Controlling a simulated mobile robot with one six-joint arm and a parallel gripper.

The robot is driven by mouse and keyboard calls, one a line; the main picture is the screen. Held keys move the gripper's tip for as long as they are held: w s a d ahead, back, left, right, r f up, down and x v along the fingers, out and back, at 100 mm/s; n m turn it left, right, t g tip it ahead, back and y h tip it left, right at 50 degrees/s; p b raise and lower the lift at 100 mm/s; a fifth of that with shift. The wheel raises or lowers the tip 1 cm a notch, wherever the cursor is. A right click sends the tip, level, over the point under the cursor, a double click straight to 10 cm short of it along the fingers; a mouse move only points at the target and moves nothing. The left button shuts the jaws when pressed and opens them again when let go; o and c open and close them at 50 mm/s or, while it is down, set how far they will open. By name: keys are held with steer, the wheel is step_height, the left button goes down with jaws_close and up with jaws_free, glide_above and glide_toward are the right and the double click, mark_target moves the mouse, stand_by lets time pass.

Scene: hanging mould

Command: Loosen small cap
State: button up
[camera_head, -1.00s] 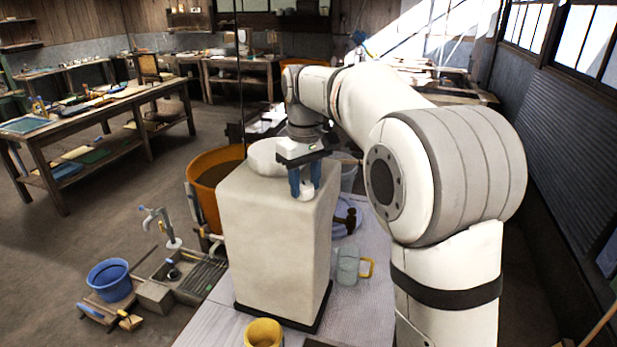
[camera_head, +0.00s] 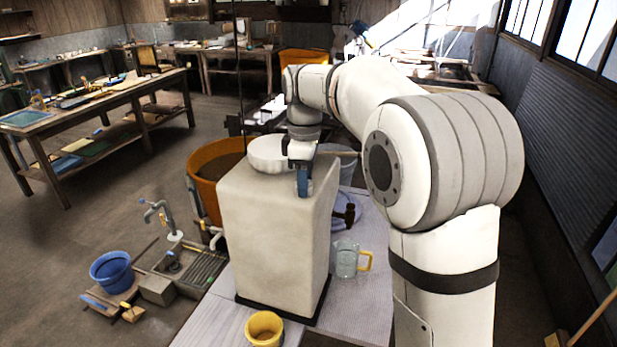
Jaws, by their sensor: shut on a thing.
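My gripper (camera_head: 303,184) points down at the top front right of a tall off-white plaster mould block (camera_head: 270,230). It is seen edge-on, with one blue finger in front. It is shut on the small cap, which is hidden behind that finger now. Whether the cap is still seated in the mould cannot be told. A larger round white cap (camera_head: 266,154) sits on the block's top, just left of and behind my gripper.
An orange tub (camera_head: 205,160) stands behind the block on the left. A clear jug (camera_head: 346,260) with a yellow handle and a hammer (camera_head: 347,213) lie to the right. A yellow bucket (camera_head: 264,328) stands in front. A thin dark rod rises behind the block.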

steer(key=shift+a+n, duration=0.1)
steer(key=shift+n, duration=0.2)
steer(key=o, duration=0.9)
steer(key=shift+s+a, duration=0.1)
steer(key=shift+a, duration=0.05)
steer(key=shift+o, duration=0.4)
steer(key=shift+r, duration=0.1)
step_height(320, 180, up, 8)
steer(key=shift+f+b, duration=0.2)
steer(key=shift+b, duration=0.1)
steer(key=shift+d, duration=0.2)
